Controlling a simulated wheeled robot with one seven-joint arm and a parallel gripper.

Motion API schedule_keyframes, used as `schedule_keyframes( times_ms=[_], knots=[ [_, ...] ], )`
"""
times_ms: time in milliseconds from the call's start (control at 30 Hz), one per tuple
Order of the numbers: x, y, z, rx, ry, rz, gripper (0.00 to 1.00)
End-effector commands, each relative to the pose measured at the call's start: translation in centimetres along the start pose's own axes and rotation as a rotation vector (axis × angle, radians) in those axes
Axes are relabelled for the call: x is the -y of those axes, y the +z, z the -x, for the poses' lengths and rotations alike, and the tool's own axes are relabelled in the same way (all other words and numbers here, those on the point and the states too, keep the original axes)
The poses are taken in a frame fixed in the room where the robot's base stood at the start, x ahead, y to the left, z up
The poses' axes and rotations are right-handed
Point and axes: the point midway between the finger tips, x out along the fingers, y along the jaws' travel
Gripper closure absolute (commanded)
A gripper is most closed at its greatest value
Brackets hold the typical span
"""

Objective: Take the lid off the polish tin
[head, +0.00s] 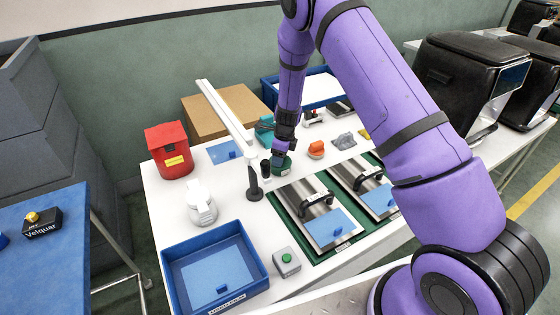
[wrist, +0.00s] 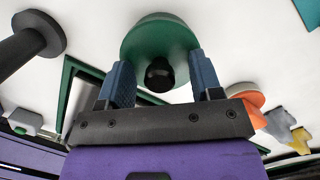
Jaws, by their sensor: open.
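A round green tin (wrist: 160,35) with a black knob at its middle lies between my fingers in the wrist view; I take it for the polish tin. In the head view the green tin (head: 283,170) stands on the white table below my gripper, partly hidden by it. My gripper (wrist: 160,72) is open, with one blue fingertip on each side of the black knob. Whether the fingers touch the tin, I cannot tell. In the head view my gripper (head: 279,155) points down over the tin. Where the lid meets the body is not visible.
A black lamp post (head: 254,183) with a white arm stands close left of the tin. An orange-topped object (head: 316,149) and a grey piece (head: 344,141) lie to the right. Two metal plates with black handles (head: 317,199) lie in front. A blue tray (head: 170,262) is front left.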

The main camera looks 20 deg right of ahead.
Motion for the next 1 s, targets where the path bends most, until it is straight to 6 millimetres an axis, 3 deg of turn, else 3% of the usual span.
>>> schedule_keyframes(
  times_ms=[33, 267, 667, 967, 1000],
  knots=[
    [0.0, 0.0, 0.0, 0.0, 0.0, 0.0, 0.41],
    [0.0, 0.0, 0.0, 0.0, 0.0, 0.0, 0.94],
    [0.0, 0.1, 0.4, 0.0, 0.0, 0.001, 0.94],
    [0.0, 0.6, 3.7, 0.001, -0.001, 0.001, 0.94],
    [-0.4, -0.2, 3.8, -0.001, 0.003, -0.003, 0.94]
  ],
)
